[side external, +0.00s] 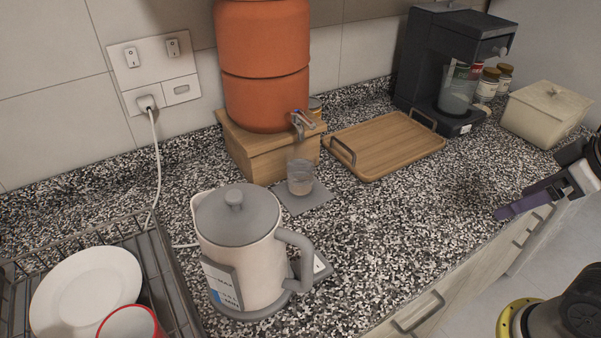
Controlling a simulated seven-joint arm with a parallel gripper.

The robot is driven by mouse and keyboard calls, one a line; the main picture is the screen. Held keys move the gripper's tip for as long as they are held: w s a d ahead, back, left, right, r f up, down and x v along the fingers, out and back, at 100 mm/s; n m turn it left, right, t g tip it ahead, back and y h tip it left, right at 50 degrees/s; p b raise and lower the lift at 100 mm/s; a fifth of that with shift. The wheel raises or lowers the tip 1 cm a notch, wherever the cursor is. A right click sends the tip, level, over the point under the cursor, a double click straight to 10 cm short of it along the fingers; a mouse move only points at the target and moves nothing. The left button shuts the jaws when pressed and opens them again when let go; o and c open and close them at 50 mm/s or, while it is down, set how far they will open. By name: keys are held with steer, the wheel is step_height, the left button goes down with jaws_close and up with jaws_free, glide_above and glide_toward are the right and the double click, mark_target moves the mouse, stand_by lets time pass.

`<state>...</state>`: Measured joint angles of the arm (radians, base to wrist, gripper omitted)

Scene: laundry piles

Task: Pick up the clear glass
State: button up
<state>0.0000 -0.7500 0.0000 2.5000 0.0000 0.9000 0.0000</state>
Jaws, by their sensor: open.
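A small clear glass (301,177) stands upright on a grey square mat (309,200). It is below the tap of the orange clay dispenser, behind the kettle in this view. A second clear vessel (456,94) stands in the black coffee machine at the back right. My gripper (520,205) is at the right edge, over the counter's front edge. Its purple-tipped fingers point left. It is open and holds nothing visible, well apart from both glass vessels.
The orange dispenser (265,70) sits on a wooden stand (267,154). A wooden tray (385,143) and the black coffee machine (440,60) stand to its right, then jars and a cream box (545,115). A kettle (240,255) and dish rack (165,270) are front left. Counter right of the mat is clear.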

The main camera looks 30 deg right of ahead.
steer(key=shift+o, duration=0.8)
